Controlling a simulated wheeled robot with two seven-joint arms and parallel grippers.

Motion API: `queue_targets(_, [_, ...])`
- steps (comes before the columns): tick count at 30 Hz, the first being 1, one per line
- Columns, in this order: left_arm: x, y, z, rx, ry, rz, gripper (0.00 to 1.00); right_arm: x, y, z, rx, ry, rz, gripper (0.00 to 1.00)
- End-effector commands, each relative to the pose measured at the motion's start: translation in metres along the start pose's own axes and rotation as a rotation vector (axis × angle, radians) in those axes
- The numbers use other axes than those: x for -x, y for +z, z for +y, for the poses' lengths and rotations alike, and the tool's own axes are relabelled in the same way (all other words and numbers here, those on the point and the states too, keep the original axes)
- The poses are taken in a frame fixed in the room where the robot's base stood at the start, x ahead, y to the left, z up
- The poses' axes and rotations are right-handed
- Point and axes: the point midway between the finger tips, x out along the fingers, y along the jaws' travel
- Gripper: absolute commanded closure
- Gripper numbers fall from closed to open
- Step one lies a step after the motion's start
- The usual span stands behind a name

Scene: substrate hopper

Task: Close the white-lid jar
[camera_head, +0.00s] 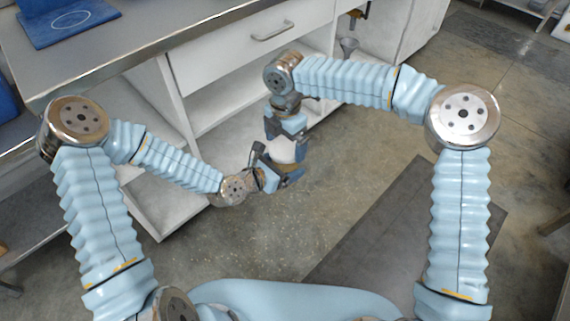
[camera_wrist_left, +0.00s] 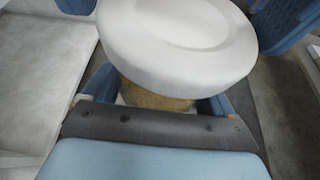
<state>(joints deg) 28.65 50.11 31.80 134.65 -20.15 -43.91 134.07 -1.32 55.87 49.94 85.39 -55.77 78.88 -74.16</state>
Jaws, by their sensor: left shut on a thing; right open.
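The jar (camera_wrist_left: 155,96) has a white lid (camera_wrist_left: 180,38) on top and a tan body below it in the left wrist view. In the head view the white lid (camera_head: 284,152) shows between my two grippers, held in the air in front of the cabinet. My left gripper (camera_head: 284,177) is shut on the jar's body from the left. My right gripper (camera_head: 286,138) comes down from above, open, with its fingers around or close beside the lid. I cannot tell whether they touch it, or whether the lid is fully seated.
A white cabinet with a drawer (camera_head: 250,40) and open shelves stands behind my arms. A blue mat with a white ring (camera_head: 68,18) lies on the counter at upper left. A metal funnel (camera_head: 348,46) hangs at the upper right. The floor below the jar is clear.

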Motion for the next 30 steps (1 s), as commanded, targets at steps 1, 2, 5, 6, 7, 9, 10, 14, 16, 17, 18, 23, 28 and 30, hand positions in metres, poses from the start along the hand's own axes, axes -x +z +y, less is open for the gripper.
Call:
queue_targets(1, [0.0,0.0009,0.0,-0.001,0.0,-0.002,0.99,-0.0047,-0.0004,-0.0003,0.001,-0.001,0.001,0.0])
queue_targets(2, [0.0,0.0009,0.0,-0.001,0.0,-0.002,0.99,-0.0067,-0.0005,-0.0003,0.0,-0.001,0.001,0.0])
queue_targets(5, [0.0,0.0009,0.0,-0.001,0.0,-0.002,0.99,-0.0111,-0.0005,-0.0002,0.0,0.0,0.001,0.0])
queue_targets(6, [0.0,0.0009,0.0,-0.001,0.0,-0.002,0.99,-0.0119,-0.0005,-0.0002,0.0,0.0,0.0,0.0])
queue_targets(7, [0.0,0.0009,0.0,-0.001,0.0,-0.002,0.99,-0.0123,-0.0004,-0.0001,0.0,0.0,0.0,0.0])
queue_targets(9, [0.0,0.0008,0.0,-0.001,0.0,-0.002,0.99,-0.0125,-0.0004,-0.0001,0.0,0.0,0.0,0.0])
queue_targets(10, [0.0,0.0008,0.0,-0.001,0.0,-0.002,0.99,-0.0125,-0.0004,-0.0001,0.0,0.0,0.0,0.0])
queue_targets(14, [0.0,0.0008,0.0,-0.001,0.0,-0.002,0.99,-0.0124,-0.0003,-0.0001,0.0,0.0,0.0,0.02])
queue_targets(16, [0.0,0.0008,0.0,-0.001,0.0,-0.002,0.99,-0.0123,-0.0003,-0.0001,0.0,0.0,0.0,0.12])
queue_targets(17, [0.0,0.0008,0.0,-0.001,0.0,-0.002,0.99,-0.0123,-0.0003,-0.0001,0.0,0.0,0.0,0.17])
queue_targets(18, [0.0,0.0008,0.0,-0.001,0.0,-0.002,0.99,-0.0123,-0.0003,-0.0001,0.0,0.0,0.0,0.23])
queue_targets(23, [0.0,0.0008,-0.0001,-0.001,0.0,-0.002,0.99,-0.0122,-0.0003,-0.0001,0.0,0.0,0.0,0.47])
queue_targets(28, [0.0,0.0009,-0.0001,-0.001,0.0,-0.002,0.99,-0.0118,-0.0004,0.0,-0.131,0.0,-0.004,0.47])
queue_targets(30, [0.0,0.0009,-0.0002,-0.001,0.0,-0.002,0.99,-0.011,-0.0003,0.0001,-0.305,0.001,-0.006,0.47])
